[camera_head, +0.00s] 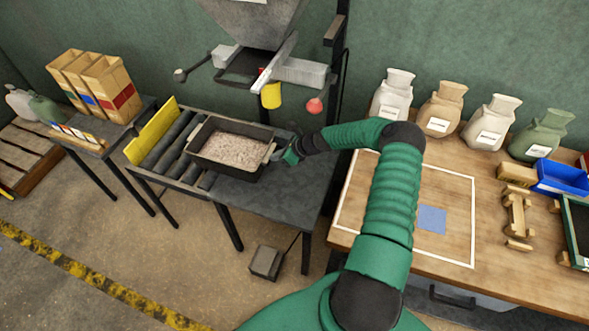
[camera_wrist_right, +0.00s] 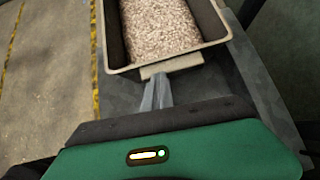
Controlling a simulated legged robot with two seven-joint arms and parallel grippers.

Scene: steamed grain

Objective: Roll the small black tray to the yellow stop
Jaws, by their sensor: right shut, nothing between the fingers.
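The small black tray (camera_head: 231,148), filled with pale grain, sits on the dark rollers (camera_head: 173,139) of the stand, partly over the flat grey top on its right. The yellow stop (camera_head: 152,130) is an upright plate at the left end of the rollers. A gap with several bare rollers lies between it and the tray. My right gripper (camera_head: 276,153) is at the tray's right end. In the right wrist view, the shut fingertips (camera_wrist_right: 157,92) are at the tan tab on the tray's near rim (camera_wrist_right: 170,68), holding nothing. My left gripper is not in view.
A grey hopper (camera_head: 257,22) hangs above the stand, with a yellow part (camera_head: 271,95) and a red knob (camera_head: 315,105) below it. A wooden table (camera_head: 450,215) with several sacks stands at right. A pedal box (camera_head: 267,262) is on the floor.

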